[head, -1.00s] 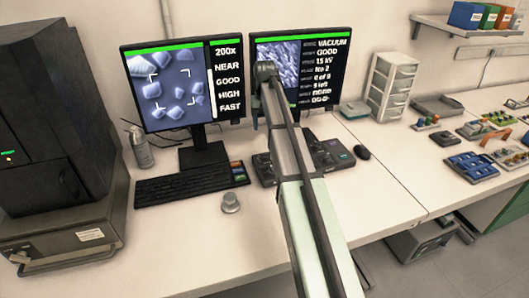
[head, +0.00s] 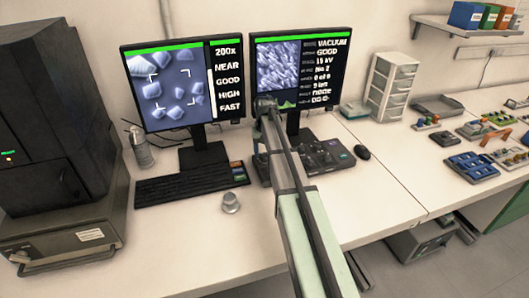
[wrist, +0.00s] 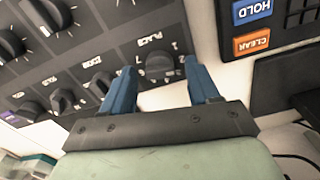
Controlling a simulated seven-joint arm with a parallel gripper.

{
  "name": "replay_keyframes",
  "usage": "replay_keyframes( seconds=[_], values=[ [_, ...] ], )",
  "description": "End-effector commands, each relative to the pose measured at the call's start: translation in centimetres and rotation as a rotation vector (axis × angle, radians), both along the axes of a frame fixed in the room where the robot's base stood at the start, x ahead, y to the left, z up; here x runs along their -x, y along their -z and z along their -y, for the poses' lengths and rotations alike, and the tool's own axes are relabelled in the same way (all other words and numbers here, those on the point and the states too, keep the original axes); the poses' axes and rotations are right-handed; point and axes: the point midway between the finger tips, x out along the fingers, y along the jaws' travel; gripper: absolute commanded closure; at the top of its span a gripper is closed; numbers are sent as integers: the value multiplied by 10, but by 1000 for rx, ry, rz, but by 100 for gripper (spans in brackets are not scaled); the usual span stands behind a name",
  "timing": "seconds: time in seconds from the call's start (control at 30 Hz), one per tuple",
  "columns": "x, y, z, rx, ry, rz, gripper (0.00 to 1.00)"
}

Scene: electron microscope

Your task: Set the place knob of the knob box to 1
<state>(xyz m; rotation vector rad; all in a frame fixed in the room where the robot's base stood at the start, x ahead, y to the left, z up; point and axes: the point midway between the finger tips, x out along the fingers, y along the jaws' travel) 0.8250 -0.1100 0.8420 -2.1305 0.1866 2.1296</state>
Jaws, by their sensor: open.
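The dark knob box (head: 328,155) sits on the bench in front of the right monitor, partly hidden by my arm in the head view. In the wrist view its panel (wrist: 118,45) appears upside down, with several black knobs. The place knob (wrist: 158,62) is round and black, under an inverted PLACE label with number marks around it. Its pointer setting is too small to read surely. My gripper (wrist: 159,68) is open, its two blue fingers on either side of the place knob. I cannot tell whether they touch it. In the head view my gripper is mostly hidden behind my arm.
Other knobs (wrist: 102,84) stand close beside the left finger. HOLD (wrist: 252,10) and CLEAR (wrist: 252,44) buttons lie to the right. The keyboard (head: 185,186), a small grey knob (head: 230,202) and the mouse (head: 362,152) are on the bench. Monitors stand behind.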

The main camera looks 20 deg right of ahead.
Motion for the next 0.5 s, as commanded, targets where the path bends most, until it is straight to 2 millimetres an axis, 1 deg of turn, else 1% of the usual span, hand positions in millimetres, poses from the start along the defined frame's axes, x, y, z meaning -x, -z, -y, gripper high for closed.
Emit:
replay_keyframes(
  seconds=[0.13, 0.43, 0.5],
  values=[
    [0, 7, 0, 0, 0, -1, 40],
    [0, 7, 0, 0, 0, 0, 40],
    [0, 7, 0, 0, 0, 0, 46]
  ],
)
